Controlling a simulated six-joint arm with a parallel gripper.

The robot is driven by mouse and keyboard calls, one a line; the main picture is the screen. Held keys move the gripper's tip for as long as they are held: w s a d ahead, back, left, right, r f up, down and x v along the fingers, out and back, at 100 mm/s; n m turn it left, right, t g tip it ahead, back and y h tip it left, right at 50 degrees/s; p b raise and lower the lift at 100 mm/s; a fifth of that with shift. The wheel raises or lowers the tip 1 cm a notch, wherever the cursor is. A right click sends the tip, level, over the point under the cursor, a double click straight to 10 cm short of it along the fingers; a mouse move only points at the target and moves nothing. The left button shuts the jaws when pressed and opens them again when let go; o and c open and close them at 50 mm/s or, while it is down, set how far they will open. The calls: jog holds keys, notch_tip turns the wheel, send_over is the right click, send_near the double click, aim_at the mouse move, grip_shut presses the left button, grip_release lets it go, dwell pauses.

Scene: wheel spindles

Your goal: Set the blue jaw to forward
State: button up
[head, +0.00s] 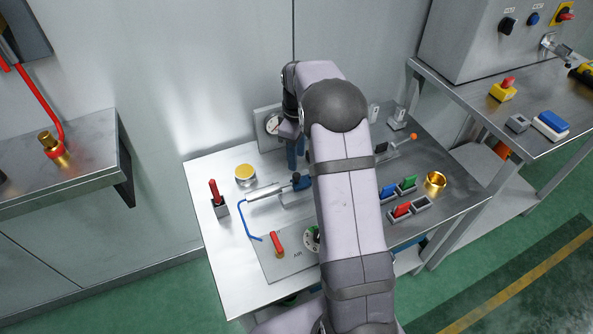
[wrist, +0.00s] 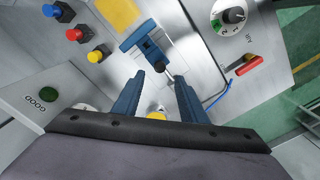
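The blue jaw (head: 301,182) shows just left of my arm in the head view, at the right end of a silver cylinder (head: 265,191) with a blue hose. In the wrist view a blue T-shaped part (wrist: 142,42), apparently this jaw, lies ahead of the fingers, with a black round end beside it. My gripper (wrist: 159,82) is open, its two blue fingers apart with nothing clearly held between them. The head view shows the gripper (head: 298,160) above the bench close to the jaw; my arm hides part of this area. Contact cannot be told.
A red lever (head: 277,243) sits on a plate marked AIR, beside a dial (head: 312,238) partly behind my arm. A red-handled post (head: 215,195) and yellow-topped disc (head: 245,174) stand left. Coloured tabs (head: 402,209) and a brass ring (head: 435,181) lie right.

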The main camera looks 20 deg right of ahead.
aim_at(297, 174)
jog(key=shift+f+p, duration=0.8)
jog(key=shift+f, duration=2.9)
jog(key=shift+d, duration=0.1)
grip_shut()
